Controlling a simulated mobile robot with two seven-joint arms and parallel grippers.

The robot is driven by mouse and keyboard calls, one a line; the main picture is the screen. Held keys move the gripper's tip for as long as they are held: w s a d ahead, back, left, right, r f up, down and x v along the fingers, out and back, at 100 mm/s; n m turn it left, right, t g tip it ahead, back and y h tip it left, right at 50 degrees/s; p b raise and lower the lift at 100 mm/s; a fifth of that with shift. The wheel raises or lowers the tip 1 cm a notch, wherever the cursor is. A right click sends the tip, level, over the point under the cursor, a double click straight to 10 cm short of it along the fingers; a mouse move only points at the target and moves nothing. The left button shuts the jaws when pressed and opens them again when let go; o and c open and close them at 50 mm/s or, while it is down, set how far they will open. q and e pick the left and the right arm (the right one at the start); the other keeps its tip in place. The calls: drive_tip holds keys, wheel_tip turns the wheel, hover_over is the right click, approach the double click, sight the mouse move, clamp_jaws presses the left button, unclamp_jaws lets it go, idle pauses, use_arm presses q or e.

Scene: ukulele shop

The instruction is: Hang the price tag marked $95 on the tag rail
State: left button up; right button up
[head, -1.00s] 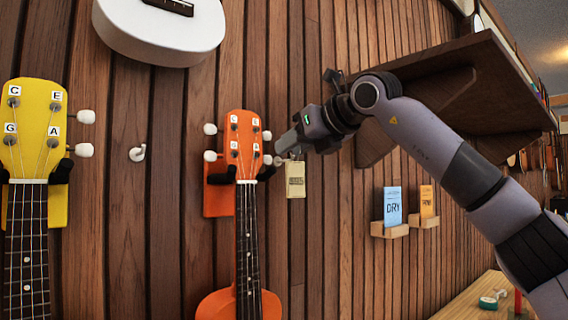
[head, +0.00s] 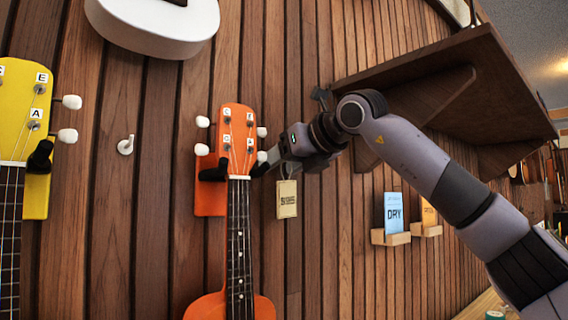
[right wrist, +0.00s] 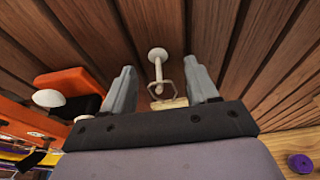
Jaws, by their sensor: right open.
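The price tag (head: 287,199), a small tan card with dark print too small to read, hangs upright in the head view, right of the orange ukulele's headstock. In the right wrist view, its wire loop (right wrist: 172,90) appears around the end of a white peg (right wrist: 158,55) on the wall, and the card (right wrist: 170,103) shows edge-on below. My right gripper (head: 270,160) is beside the headstock, above the tag. In the wrist view, its fingers (right wrist: 162,83) are open, one on each side of the peg and loop, apart from both. My left gripper is out of view.
The orange ukulele (head: 238,250) hangs close to my right gripper, its white tuners nearest. A dark wooden shelf (head: 450,70) juts out above my right arm. A blue DRY card (head: 393,212) stands in a holder at right. A bare white peg (head: 125,145) is at left.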

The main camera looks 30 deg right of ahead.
drive_tip(key=shift+f, duration=0.1)
drive_tip(key=shift+s, duration=0.2)
drive_tip(key=b+v, duration=0.1)
drive_tip(key=v, duration=0.5)
drive_tip(key=shift+s+a+b, duration=0.3)
drive_tip(key=shift+s, duration=0.15)
